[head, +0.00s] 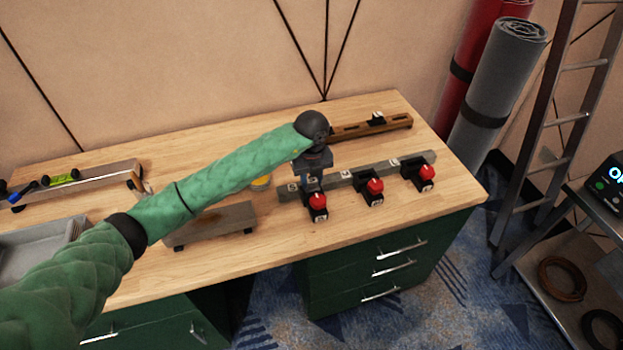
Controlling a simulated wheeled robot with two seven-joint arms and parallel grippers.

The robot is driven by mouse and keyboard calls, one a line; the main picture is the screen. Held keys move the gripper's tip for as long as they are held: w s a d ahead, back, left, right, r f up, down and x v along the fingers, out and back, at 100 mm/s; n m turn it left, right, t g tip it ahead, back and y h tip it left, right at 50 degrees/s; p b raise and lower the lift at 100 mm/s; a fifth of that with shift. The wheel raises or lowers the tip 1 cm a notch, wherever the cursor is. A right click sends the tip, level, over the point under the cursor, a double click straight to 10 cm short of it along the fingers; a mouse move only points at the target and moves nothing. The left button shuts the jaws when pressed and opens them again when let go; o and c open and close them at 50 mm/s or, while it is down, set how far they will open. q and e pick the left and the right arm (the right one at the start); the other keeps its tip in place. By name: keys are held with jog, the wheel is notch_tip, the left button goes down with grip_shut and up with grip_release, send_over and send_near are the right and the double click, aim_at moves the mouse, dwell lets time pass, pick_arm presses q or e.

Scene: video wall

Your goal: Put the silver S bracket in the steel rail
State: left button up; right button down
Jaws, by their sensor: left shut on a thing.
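The steel rail (358,176) is a long grey bar on the wooden workbench, with small white labels along it. Black clamps with red tops stand along its front: one at the left end (318,203), one in the middle (374,190) and one at the right (426,176). My left gripper (314,182) points down over the left part of the rail, just behind the left clamp. It is shut on a small grey piece, seemingly the silver S bracket, mostly hidden by the fingers. Whether the piece touches the rail cannot be told. My right gripper is out of view.
A brown wooden rail (350,131) with a small black piece lies behind. A low brown-grey block (213,225) and a grey tray (35,245) lie at the left, with another rail (95,178) behind. My left arm crosses above the bench (250,275).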

pick_arm(q)
jog(key=shift+f, duration=0.2)
jog(key=o, duration=1.7)
jog(key=shift+r+p, duration=1.1)
jog(key=shift+r, duration=2.4)
